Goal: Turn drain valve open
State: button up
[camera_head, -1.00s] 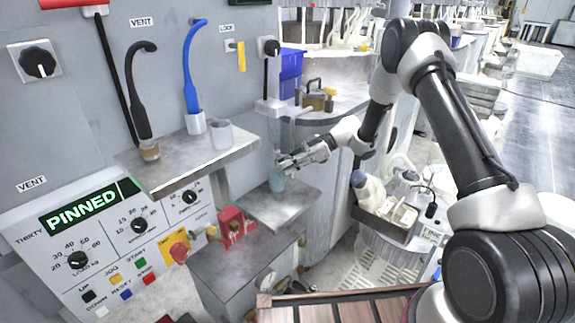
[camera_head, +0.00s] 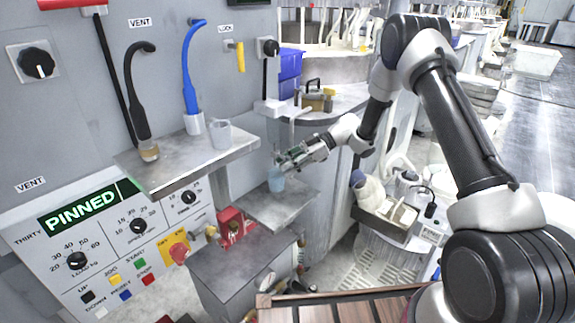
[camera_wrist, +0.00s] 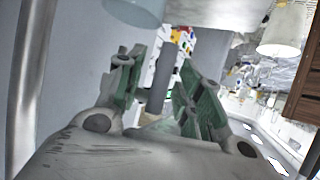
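I cannot pick out the drain valve with certainty. My gripper (camera_head: 281,160) is at the end of the outstretched arm, beside the grey cabinet wall and above a small lower metal shelf (camera_head: 291,197). A pale upright pipe (camera_head: 291,132) with a light block on top (camera_head: 270,107) shows just above the gripper. A pale blue cup (camera_head: 276,181) stands on the lower shelf, under the fingertips. Contact with any part cannot be seen.
An upper metal shelf (camera_head: 171,170) holds a clear beaker (camera_head: 220,134) and hose ends. A red box (camera_head: 230,228) sits on the cabinet left of the lower shelf. Blue bins (camera_head: 290,66) stand on the curved bench behind. A control panel (camera_head: 105,240) is at lower left.

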jog(key=shift+d, duration=0.1)
jog(key=v, duration=1.1)
jog(key=shift+d+r, duration=0.2)
jog(key=shift+d, duration=0.15)
jog(key=shift+w, duration=0.1)
